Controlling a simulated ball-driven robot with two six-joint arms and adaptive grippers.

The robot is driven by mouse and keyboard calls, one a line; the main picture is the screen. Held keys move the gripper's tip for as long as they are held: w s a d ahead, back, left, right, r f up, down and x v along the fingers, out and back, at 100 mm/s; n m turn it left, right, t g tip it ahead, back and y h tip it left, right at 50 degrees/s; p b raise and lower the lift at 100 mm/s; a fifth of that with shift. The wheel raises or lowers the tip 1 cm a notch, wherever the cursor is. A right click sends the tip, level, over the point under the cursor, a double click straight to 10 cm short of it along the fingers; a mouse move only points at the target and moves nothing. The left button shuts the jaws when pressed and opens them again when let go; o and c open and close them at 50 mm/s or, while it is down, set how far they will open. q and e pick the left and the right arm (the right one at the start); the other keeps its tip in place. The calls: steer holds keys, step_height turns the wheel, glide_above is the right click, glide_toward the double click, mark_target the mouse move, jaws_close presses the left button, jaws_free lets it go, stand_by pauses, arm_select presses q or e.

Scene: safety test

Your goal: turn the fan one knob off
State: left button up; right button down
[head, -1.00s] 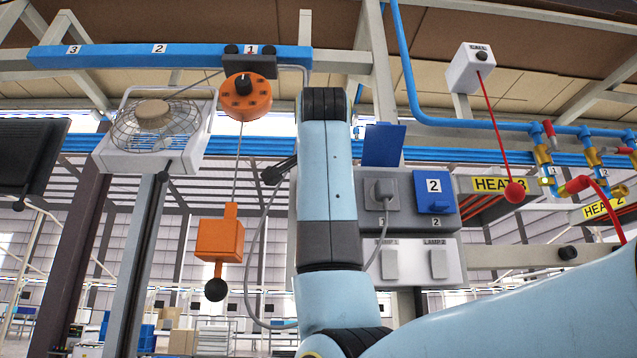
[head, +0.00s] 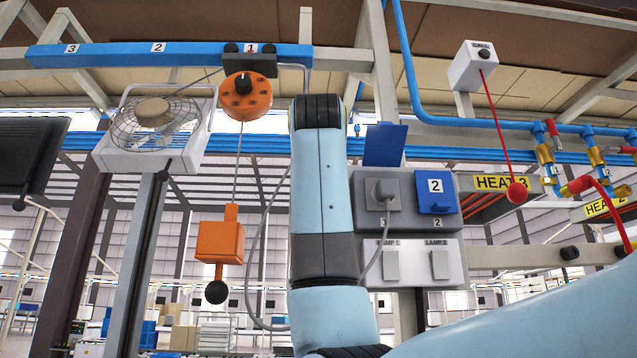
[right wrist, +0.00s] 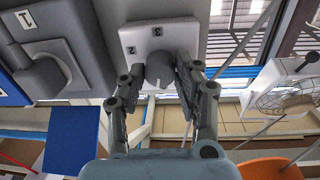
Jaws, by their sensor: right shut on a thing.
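In the right wrist view a dark grey knob (right wrist: 158,70) sits on a white plate (right wrist: 133,40) with the numbers 3 and 2 beside it. My right gripper (right wrist: 158,78) has its fingers on both sides of this knob and is shut on it. The knob and the gripper are hidden behind my right arm in the head view. The caged fan (head: 155,118) stands at the upper left of the head view, and it also shows at the right of the right wrist view (right wrist: 285,92). My left gripper is in neither view.
A grey socket panel (head: 405,185) with a plugged cable and a blue cover is right of my arm, above the lamp switches (head: 390,265). An orange hoist (head: 245,97) with a hanging orange block (head: 220,238) is to the left. A red ball pull (head: 517,192) hangs at right.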

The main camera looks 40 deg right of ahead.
steer(key=shift+f+n, duration=0.2)
steer(key=shift+n, duration=1)
steer(key=shift+w, duration=0.1)
steer(key=c, duration=0.9)
jaws_free()
steer(key=shift+a, duration=0.1)
steer(key=shift+c, duration=0.2)
steer(key=shift+r, duration=0.1)
steer(key=v, duration=0.7)
steer(key=shift+s, duration=0.25)
steer(key=shift+a, duration=0.15)
